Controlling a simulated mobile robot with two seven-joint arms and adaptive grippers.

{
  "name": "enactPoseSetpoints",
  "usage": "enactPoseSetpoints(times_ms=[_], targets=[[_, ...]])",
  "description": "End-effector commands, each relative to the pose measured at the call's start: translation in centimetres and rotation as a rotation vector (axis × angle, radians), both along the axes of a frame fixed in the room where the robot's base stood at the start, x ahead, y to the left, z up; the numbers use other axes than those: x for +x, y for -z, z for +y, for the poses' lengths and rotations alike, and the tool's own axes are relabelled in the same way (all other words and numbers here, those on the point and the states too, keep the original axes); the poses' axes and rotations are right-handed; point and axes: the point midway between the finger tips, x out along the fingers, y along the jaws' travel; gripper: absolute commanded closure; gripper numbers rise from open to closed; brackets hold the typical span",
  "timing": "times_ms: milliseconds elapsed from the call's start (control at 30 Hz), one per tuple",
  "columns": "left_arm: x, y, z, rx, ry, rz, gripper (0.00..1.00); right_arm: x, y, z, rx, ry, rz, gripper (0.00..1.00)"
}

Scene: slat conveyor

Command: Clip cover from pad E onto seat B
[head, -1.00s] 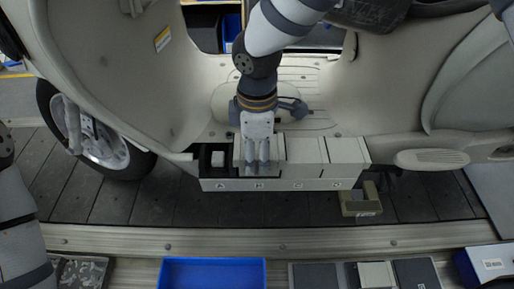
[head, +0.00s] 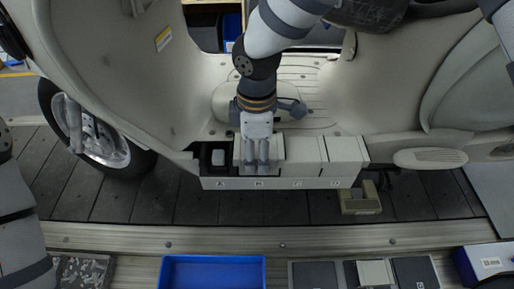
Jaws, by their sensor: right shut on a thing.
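A light grey box marked A to D (head: 279,183) sits on the front of the scooter's floorboard. My right gripper (head: 257,166) points down over seat B, shut on a pale cover (head: 277,152). The cover lies over seat B, beside the pale cover at seat C (head: 306,151). I cannot tell whether it is fully clipped. Pad E's letter cannot be read among the dark pads at the bottom. My left arm shows at the left edge, but its gripper is out of view.
A pale cover also closes seat D (head: 346,150). A beige bracket (head: 360,203) is below the box's right end. In front are a blue tray (head: 213,259), dark pads (head: 314,276), one pale cover (head: 375,273), and a blue-and-white box (head: 490,264).

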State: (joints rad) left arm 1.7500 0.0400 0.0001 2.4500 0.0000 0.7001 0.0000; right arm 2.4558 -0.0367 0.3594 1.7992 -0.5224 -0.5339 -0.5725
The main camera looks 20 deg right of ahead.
Motion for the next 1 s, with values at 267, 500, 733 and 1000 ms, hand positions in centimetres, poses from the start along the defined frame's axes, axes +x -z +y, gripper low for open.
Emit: enactPoseSetpoints(times_ms=[267,500,733,1000], targets=[[0.0,0.0,0.0,0.0,0.0,0.001,1.0,0.0,0.1,0.0,0.0,0.0,0.001,0.25],[0.0,0.0,0.0,0.0,0.0,0.001,1.0,0.1,0.0,0.0,0.001,0.0,-0.001,0.22],[0.0,0.0,0.0,0.0,0.0,0.001,1.0,0.0,0.0,0.0,0.0,0.0,0.0,0.22],[0.0,0.0,0.0,0.0,0.0,0.001,1.0,0.1,-3.6,0.0,0.002,0.002,-0.005,0.22]])
